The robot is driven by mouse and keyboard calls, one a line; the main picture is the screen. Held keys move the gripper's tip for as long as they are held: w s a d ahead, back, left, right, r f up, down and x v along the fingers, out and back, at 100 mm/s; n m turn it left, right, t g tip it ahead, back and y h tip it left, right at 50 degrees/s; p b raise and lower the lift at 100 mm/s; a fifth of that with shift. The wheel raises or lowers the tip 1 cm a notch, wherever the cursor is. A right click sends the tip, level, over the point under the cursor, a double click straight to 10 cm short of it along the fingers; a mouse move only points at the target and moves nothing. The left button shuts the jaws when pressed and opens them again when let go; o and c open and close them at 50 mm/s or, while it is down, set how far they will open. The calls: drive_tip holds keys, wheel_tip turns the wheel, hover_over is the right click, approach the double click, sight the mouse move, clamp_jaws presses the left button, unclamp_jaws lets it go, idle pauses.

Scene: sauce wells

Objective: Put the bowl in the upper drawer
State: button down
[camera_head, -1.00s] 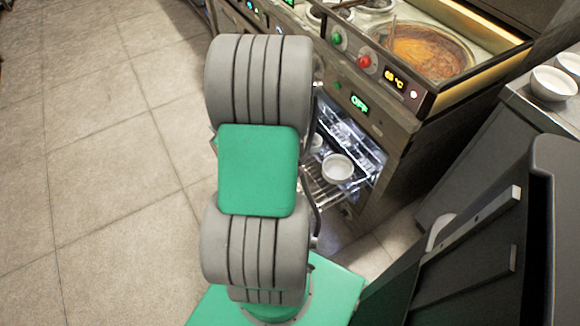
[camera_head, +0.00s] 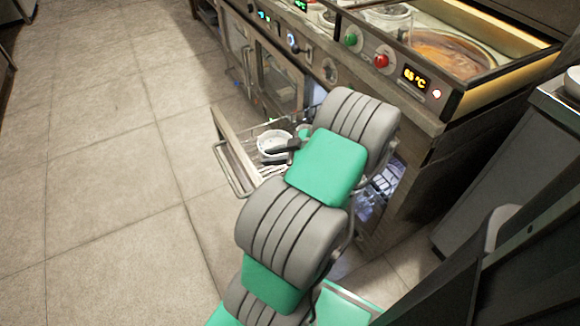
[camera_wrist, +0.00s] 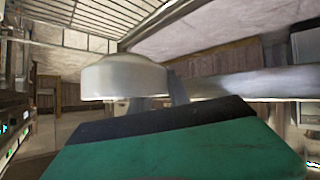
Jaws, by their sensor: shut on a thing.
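A white bowl (camera_head: 272,141) is over the pulled-out drawer (camera_head: 227,127) in the head view. My gripper (camera_head: 287,147) is shut on it from the right, partly hidden by my arm. In the wrist view the same bowl (camera_wrist: 122,76) shows rim-down in the picture, at the tips of my gripper (camera_wrist: 158,98). A wire rack (camera_wrist: 90,12) shows beyond the bowl, seemingly with a gap between them. The head view does not settle the bowl's height above the drawer.
The drawer's bar handle (camera_head: 232,172) sticks out over the floor. The counter with knobs and a sauce well (camera_head: 455,52) stands at the back right. A lit opening (camera_head: 378,192) is partly behind my arm. Tiled floor (camera_head: 100,150) at the left is clear.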

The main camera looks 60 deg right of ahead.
drive_tip(key=w+d+f+b, duration=0.2)
drive_tip(key=w+d+f, duration=0.15)
drive_tip(key=w, duration=0.35)
drive_tip(key=b, duration=0.2)
hover_over(256, 164)
drive_tip(key=f, duration=0.5)
drive_tip(key=shift+s+a+f, duration=0.15)
drive_tip(key=shift+s+f, duration=0.05)
drive_tip(key=shift+s, duration=0.1)
drive_tip(key=f, duration=0.1)
drive_tip(key=f+b, duration=0.2)
drive_tip(key=f, duration=0.1)
drive_tip(key=shift+w, duration=0.35)
drive_tip(key=shift+r, duration=0.15)
drive_tip(key=c, duration=1.7)
unclamp_jaws()
drive_tip(key=o, duration=0.5)
